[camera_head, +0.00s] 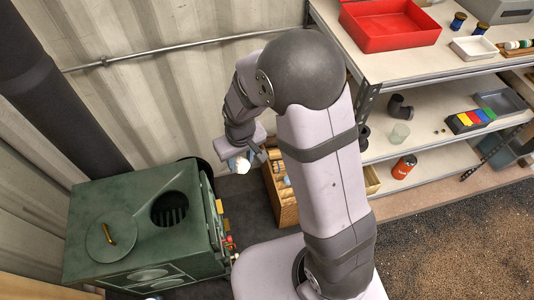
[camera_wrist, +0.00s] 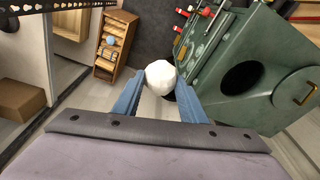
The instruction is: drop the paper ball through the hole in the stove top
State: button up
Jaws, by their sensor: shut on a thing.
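The white paper ball (camera_wrist: 160,76) is held between the blue fingertips of my gripper (camera_wrist: 161,84) in the wrist view. In the head view, my gripper (camera_head: 246,160) and the ball (camera_head: 240,165) are up in the air, to the right of and beyond the green stove (camera_head: 90,205). The round hole (camera_head: 170,209) in the stove top is open, with dark bars visible inside. It also shows in the wrist view (camera_wrist: 241,79), right of the ball. The lid (camera_head: 112,237) with a brass handle lies on the stove top, left of the hole.
A wooden crate of logs (camera_head: 284,207) stands on the floor, right of the stove. Fire tools with red and brass parts (camera_head: 222,222) are at the stove's right side. Shelves (camera_head: 432,92) fill the right. A dark stovepipe (camera_head: 60,95) rises at left.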

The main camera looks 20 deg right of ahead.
jog(key=s+a+f+n+g+y+b, duration=0.1)
jog(key=a+n, duration=0.8)
jog(key=a, duration=1.7)
jog(key=shift+s+a+f, duration=0.15)
jog(key=shift+a+f, duration=0.1)
jog(key=shift+f, duration=0.3)
jog(key=shift+f, duration=0.1)
notch_tip(320, 180, down, 8)
jog(key=b, duration=0.6)
jog(key=shift+f, duration=0.15)
jog(key=o, duration=1.1)
